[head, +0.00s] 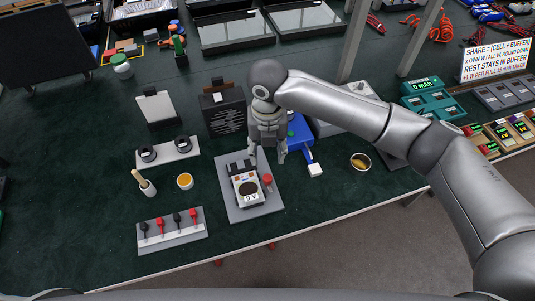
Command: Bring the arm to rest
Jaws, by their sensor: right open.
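My right arm comes in from the right and reaches over the dark green bench. My right gripper (267,155) points down, open and empty as far as I see. It hangs just beyond a light grey plate (260,212), near the blue device (298,134). On the plate stands a small meter-like unit (247,186) with a dark round opening, and a small red-topped item (267,180) beside it. I cannot tell whether the fingertips touch anything. My left gripper does not show.
A rack with black and red clips (172,231) stands at the front left. A brush pot (145,184), an orange-filled cup (185,181) and a two-ring holder (168,152) are left of the plate. A small dish (360,162) stands right. Bare bench lies far left.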

